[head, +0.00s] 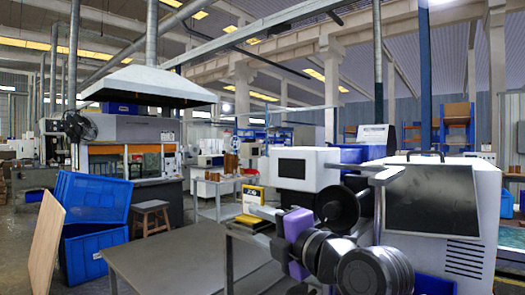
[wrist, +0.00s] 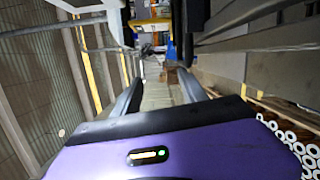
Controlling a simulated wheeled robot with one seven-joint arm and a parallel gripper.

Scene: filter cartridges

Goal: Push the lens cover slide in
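I cannot pick out a lens cover slide with certainty in either view. A white boxy unit (head: 312,160) with a dark panel stands behind my arm in the head view. My gripper (head: 246,225) is at the lower middle there, left of its purple hand body, above or in front of a grey tabletop. In the wrist view, my gripper (wrist: 161,80) has two grey fingers set apart, with empty space between them. Nothing is held. The purple hand body with a green light fills the bottom of that view.
A grey table (head: 175,262) lies at the lower middle, mostly bare. A white cabinet (head: 470,220) with a dark window is on the right. A blue bin (head: 90,250) and leaning board (head: 46,242) are at left. Several white ring-ended cylinders (wrist: 291,138) lie at lower right in the wrist view.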

